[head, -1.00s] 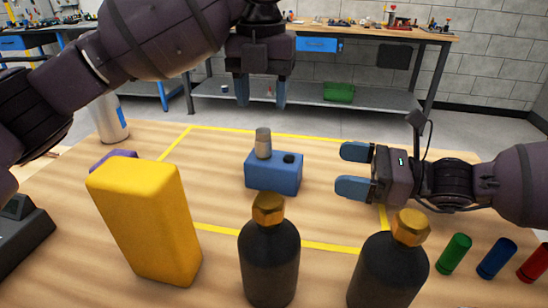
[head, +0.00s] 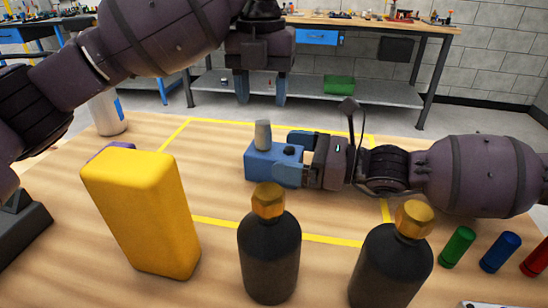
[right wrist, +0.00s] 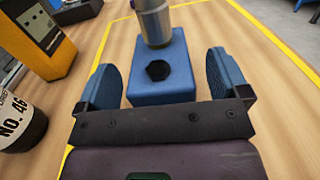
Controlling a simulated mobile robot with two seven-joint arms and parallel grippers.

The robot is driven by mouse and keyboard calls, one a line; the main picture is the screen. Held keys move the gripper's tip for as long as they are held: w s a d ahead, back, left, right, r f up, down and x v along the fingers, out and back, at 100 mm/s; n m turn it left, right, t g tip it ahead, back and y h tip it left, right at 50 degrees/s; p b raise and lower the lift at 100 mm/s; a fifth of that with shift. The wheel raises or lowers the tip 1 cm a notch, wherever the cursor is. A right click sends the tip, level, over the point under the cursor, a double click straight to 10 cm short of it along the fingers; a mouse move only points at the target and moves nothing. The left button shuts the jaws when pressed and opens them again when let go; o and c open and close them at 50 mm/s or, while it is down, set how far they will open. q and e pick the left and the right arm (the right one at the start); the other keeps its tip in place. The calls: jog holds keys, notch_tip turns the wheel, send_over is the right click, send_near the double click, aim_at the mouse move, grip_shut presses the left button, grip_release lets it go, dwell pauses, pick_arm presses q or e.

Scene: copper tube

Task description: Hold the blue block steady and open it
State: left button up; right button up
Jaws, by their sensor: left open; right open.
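The blue block (head: 266,166) stands on the table inside the yellow taped outline. A grey metal tube (head: 262,135) stands upright on it, with a dark hole or knob beside the tube. In the right wrist view the blue block (right wrist: 165,75) lies between the two fingers, with a dark hexagonal spot on top and the tube at its far end. My right gripper (head: 288,155) is open around the block's right end; gaps show on both sides in the wrist view. My left gripper (head: 260,88) is open and empty, pointing down, above and behind the block.
A yellow box (head: 143,215) and two black bottles with gold caps (head: 269,250) (head: 390,265) stand at the front. Green (head: 457,247), blue (head: 500,252) and red cylinders (head: 536,262) lie at the right. A white bottle (head: 107,113) stands at the far left.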

jog(key=shift+w+a, duration=0.1)
jog(key=shift+a, duration=0.25)
